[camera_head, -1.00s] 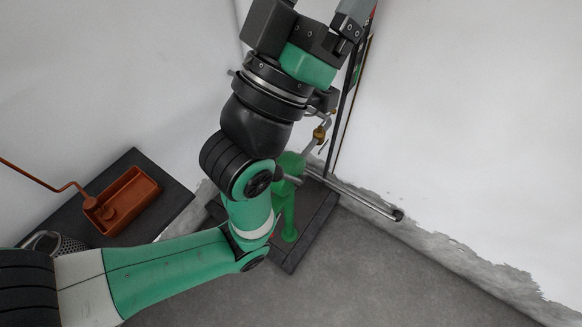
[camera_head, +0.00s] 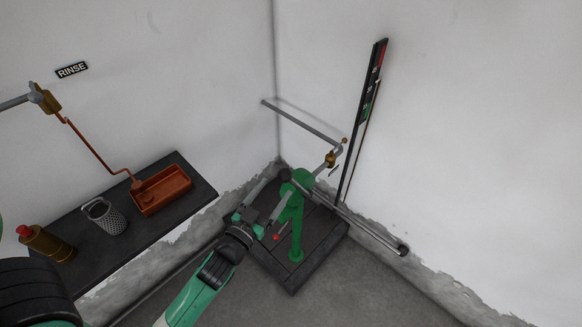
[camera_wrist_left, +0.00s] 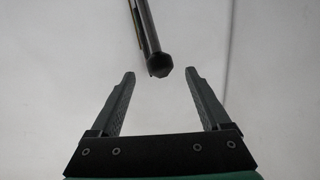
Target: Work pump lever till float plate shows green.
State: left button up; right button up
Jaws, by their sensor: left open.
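The green pump (camera_head: 296,212) stands upright on a dark base near the room's corner. A long grey bar (camera_head: 375,231) with a dark end reaches right from beside its head; I cannot tell if it is the lever. My left gripper (camera_head: 266,201) is open, low and just left of the pump. In the left wrist view its fingers (camera_wrist_left: 158,95) are apart and empty, with a dark rod's faceted end (camera_wrist_left: 158,65) ahead between them, apart from both. A tall dark gauge board (camera_head: 367,105) at the right wall shows red near its top and green lower down.
A dark shelf (camera_head: 150,240) at left carries an orange tray (camera_head: 161,190), a perforated cup (camera_head: 106,217) and a brass-coloured bottle (camera_head: 45,243). A wall pipe (camera_head: 305,125) runs behind the pump. The dark base (camera_head: 325,232) and floor at right are clear.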

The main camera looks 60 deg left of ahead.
pick_arm(q)
jog(key=x, duration=1)
jog(key=shift+p, duration=0.3)
jog(key=shift+c, duration=0.2)
grip_shut()
